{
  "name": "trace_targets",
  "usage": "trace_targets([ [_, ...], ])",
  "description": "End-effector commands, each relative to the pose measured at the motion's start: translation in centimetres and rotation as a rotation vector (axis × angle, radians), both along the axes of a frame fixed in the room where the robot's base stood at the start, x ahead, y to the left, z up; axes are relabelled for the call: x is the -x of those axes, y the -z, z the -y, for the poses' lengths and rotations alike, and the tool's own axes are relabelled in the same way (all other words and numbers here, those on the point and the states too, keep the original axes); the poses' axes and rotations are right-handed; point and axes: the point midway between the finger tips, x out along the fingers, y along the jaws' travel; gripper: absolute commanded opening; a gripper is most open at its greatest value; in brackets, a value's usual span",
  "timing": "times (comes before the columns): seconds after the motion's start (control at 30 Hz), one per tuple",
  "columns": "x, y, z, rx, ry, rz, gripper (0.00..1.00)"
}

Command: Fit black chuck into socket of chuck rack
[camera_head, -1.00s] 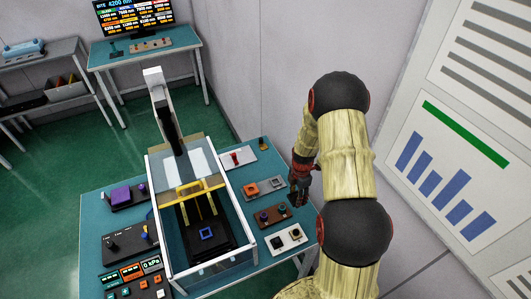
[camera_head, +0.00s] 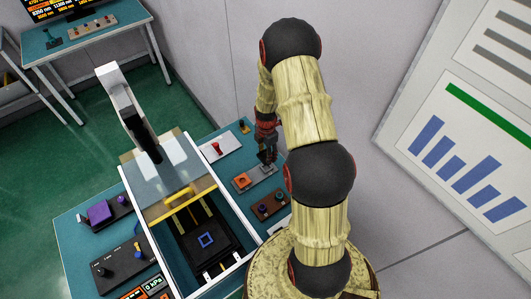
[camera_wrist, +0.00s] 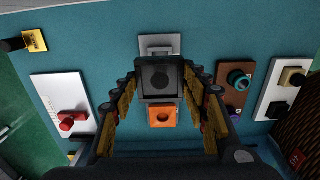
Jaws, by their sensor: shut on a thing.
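The black chuck (camera_wrist: 162,80) is a dark square block with a round centre, seen in the wrist view. My gripper (camera_wrist: 162,84) is shut on it, one finger on each side. The chuck rack (camera_wrist: 160,42) appears to be the grey plate beneath, with an orange square block (camera_wrist: 162,116) at one end. The rack also shows in the head view (camera_head: 267,171). The held chuck covers the rack's middle in the wrist view, so the socket and any gap or contact are hidden.
A white plate with a red knob (camera_wrist: 70,120) lies on one side of the rack. A brown plate (camera_wrist: 235,82) with round knobs and another white plate (camera_wrist: 283,85) lie on the other. A glass-walled case (camera_head: 150,235) stands left of the rack. Teal table surface is bare between plates.

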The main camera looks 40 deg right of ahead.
Motion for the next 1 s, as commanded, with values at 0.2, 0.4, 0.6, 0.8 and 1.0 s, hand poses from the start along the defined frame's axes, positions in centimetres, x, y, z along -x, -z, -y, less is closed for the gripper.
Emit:
trace_targets([
  [0.2,0.0,0.6,0.0,0.0,0.0,0.0,0.15],
  [0.4,0.0,2.0,0.0,0.0,0.0,0.0,0.15],
  [0.6,0.0,3.8,0.0,0.0,0.0,-0.001,0.15],
  [0.8,0.0,5.3,0.0,0.0,0.0,0.001,0.15],
  [1.0,0.0,5.8,0.0,0.0,0.0,0.001,0.15],
])
